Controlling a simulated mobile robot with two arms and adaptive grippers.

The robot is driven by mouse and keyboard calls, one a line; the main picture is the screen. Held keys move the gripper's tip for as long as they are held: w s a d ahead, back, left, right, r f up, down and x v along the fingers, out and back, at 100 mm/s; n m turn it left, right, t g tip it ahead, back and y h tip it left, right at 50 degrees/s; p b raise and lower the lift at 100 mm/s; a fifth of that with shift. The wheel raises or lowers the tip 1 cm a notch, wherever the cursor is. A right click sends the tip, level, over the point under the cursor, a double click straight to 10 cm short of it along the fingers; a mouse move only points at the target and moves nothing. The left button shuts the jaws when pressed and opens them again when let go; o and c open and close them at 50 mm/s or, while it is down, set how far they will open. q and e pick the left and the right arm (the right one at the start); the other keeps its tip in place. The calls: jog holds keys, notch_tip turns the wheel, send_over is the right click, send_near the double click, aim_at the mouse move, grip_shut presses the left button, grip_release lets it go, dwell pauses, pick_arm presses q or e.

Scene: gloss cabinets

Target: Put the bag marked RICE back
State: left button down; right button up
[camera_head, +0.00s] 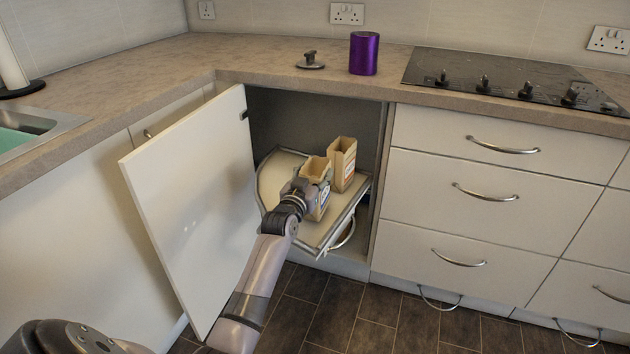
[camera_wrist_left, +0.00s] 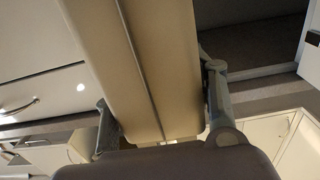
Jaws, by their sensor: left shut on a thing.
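My left gripper (camera_head: 297,188) reaches in from the left and is shut on a tan bag (camera_head: 317,169) at the front of the pull-out shelf (camera_head: 267,182). In the left wrist view the bag (camera_wrist_left: 140,75) fills the middle, with a finger on each side of it. A label shows partly on the bag's side, but I cannot read it. A second tan bag (camera_head: 342,163) with an orange-marked label stands upright just behind and to the right on the shelf. Whether the held bag touches the shelf is hidden by the gripper. My right gripper is not in view.
The white cabinet door (camera_head: 195,205) is open on the left of the shelf. Drawers (camera_head: 485,200) with metal handles stand to the right. A purple canister (camera_head: 364,53), a dark lid-like object (camera_head: 310,61) and a hob (camera_head: 510,80) are on the counter (camera_head: 240,61).

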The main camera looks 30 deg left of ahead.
pick_arm(q)
jog(key=shift+f, duration=0.7)
jog(key=c, duration=0.7)
grip_release()
